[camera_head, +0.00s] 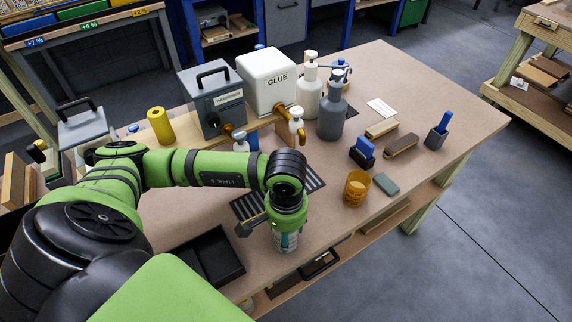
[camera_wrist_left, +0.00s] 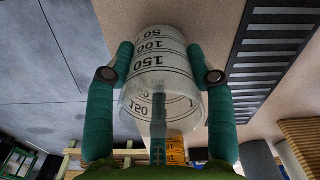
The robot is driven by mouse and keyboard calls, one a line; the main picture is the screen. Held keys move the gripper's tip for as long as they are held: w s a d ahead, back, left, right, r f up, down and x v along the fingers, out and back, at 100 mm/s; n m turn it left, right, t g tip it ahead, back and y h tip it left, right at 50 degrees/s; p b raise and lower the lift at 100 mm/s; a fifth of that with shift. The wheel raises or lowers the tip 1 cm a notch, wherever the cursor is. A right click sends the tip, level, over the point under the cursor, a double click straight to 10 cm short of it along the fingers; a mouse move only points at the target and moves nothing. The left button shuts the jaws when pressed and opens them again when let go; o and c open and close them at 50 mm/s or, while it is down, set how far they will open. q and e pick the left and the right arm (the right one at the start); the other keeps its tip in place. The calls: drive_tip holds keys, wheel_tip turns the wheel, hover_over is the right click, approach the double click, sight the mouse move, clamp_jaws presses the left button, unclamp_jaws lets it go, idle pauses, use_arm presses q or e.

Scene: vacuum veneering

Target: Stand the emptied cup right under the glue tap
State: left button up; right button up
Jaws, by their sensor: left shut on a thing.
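A clear graduated cup (camera_wrist_left: 160,60) is held between the two teal fingers of my left gripper (camera_wrist_left: 160,78). Its open rim faces the wrist camera, and I see no liquid in it. In the head view, this gripper (camera_head: 287,232) points down over the table, with the cup (camera_head: 286,242) mostly hidden beneath it, in front of the slotted grate. The white glue tank (camera_head: 268,80) stands farther back on a wooden stand, with its brass glue tap (camera_head: 297,128) at the front right. The cup is apart from the tap, nearer to me. My right gripper is not in view.
A dark slotted grate (camera_head: 248,207) lies partly behind my arm. A grey hardener tank (camera_head: 212,98) stands left of the glue tank. An amber cup (camera_head: 357,188), a green block (camera_head: 386,184) and brushes (camera_head: 402,146) lie to the right. A black tray (camera_head: 208,257) is at front left.

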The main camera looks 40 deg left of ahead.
use_arm(q)
wheel_tip(320, 180, up, 4)
drive_tip(key=shift+w+f+b, duration=0.1)
drive_tip(key=shift+f+b, duration=0.15)
drive_tip(key=shift+b, duration=0.75)
drive_tip(key=w+d+r+b, duration=0.4)
drive_tip(key=w+r, duration=0.2)
drive_tip(key=w, duration=0.4)
drive_tip(key=s, duration=0.1)
drive_tip(key=s+f, duration=0.1)
drive_tip(key=s, duration=0.1)
drive_tip(key=s+a+f, duration=0.1)
drive_tip(key=s, duration=0.1)
drive_tip(key=shift+s+b, duration=0.1)
drive_tip(key=shift+b, duration=0.2)
